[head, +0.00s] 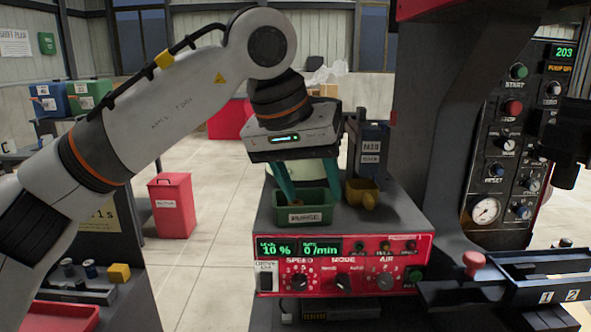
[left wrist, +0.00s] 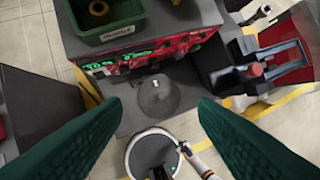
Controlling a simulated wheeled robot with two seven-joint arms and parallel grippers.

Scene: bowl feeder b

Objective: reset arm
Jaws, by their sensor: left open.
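My left gripper (head: 308,187) hangs fingers-down in the head view, in front of the feeder unit with the red control panel (head: 345,262). Its two teal fingers are spread wide with nothing between them. They overlap the green PURGE bin (head: 304,213) in the picture. In the left wrist view, the open fingers (left wrist: 160,108) stand apart from the PURGE bin (left wrist: 108,40), which is farther off at the top left. A yellowish ring-shaped thing (left wrist: 97,10) shows in that bin. My right gripper cannot be made out.
A yellow scoop-like cup (head: 362,194) stands right of the bin. A dark column with buttons and a gauge (head: 486,211) rises at the right, above a tray marked 1 and 2 (head: 520,296). A red bin (head: 172,205) stands on the open floor at the left.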

